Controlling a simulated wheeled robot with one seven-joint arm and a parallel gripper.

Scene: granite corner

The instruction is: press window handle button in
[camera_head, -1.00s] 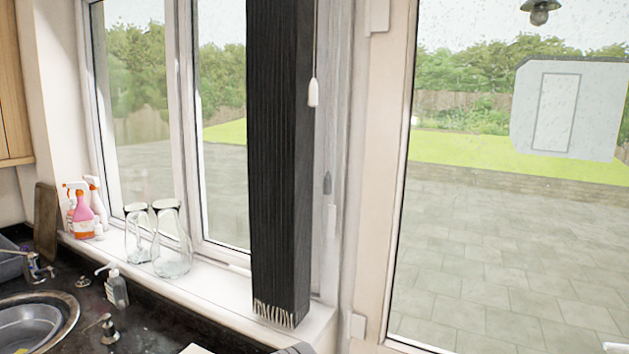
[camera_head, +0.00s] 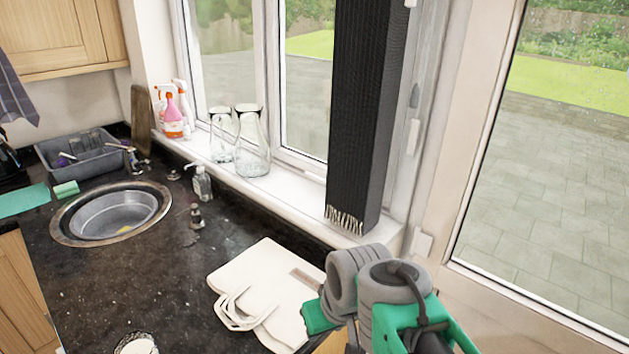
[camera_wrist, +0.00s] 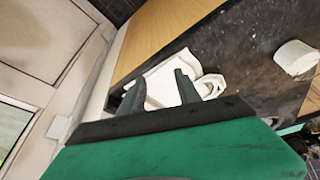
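A slim white piece (camera_head: 413,137), which looks like the window handle, is on the white window frame just right of the black blind (camera_head: 355,110) in the head view. A small grey part (camera_head: 415,95) sits above it. I cannot make out a button. The handle is not recognisable in the wrist view. My gripper (camera_wrist: 160,82) shows two dark fingers standing apart in the wrist view, with nothing between them. It is low over the counter side, well below the handle and not touching it. My arm hides part of the counter's right end in the head view.
A white tote bag (camera_head: 262,285) lies on the dark counter (camera_head: 150,265). Glass jugs (camera_head: 252,150) and spray bottles (camera_head: 174,115) stand on the sill. The sink (camera_head: 112,212) is at left. A glazed door (camera_head: 545,200) is at right.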

